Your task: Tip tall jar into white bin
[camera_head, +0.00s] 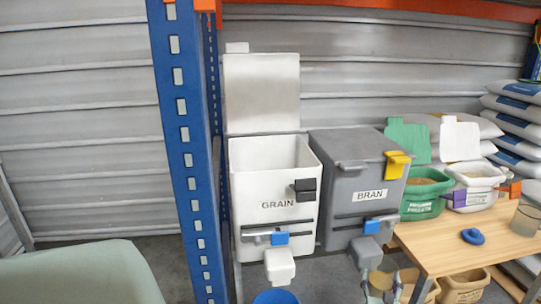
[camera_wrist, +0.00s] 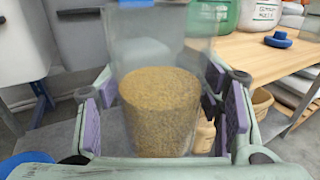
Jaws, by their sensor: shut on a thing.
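A clear tall jar (camera_wrist: 158,105), part filled with brown granular feed, stands upright between the purple pads of my gripper (camera_wrist: 163,122) in the wrist view. The gripper is shut on it. The upper part of the jar is clear and empty, and its rim is cut off by the top of the picture. The white bin (camera_head: 275,225), labelled GRAIN, stands in the middle of the head view. Its white lid (camera_head: 262,92) is raised against the wall and its top is open. The jar is apart from the bin. I cannot clearly make out the jar in the head view.
A grey BRAN bin (camera_head: 352,190) with its lid shut stands right of the white bin. A blue rack post (camera_head: 187,150) rises close on the left. A wooden table (camera_head: 470,245) on the right bears tubs, a blue lid (camera_head: 473,236) and a clear cup (camera_head: 526,220).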

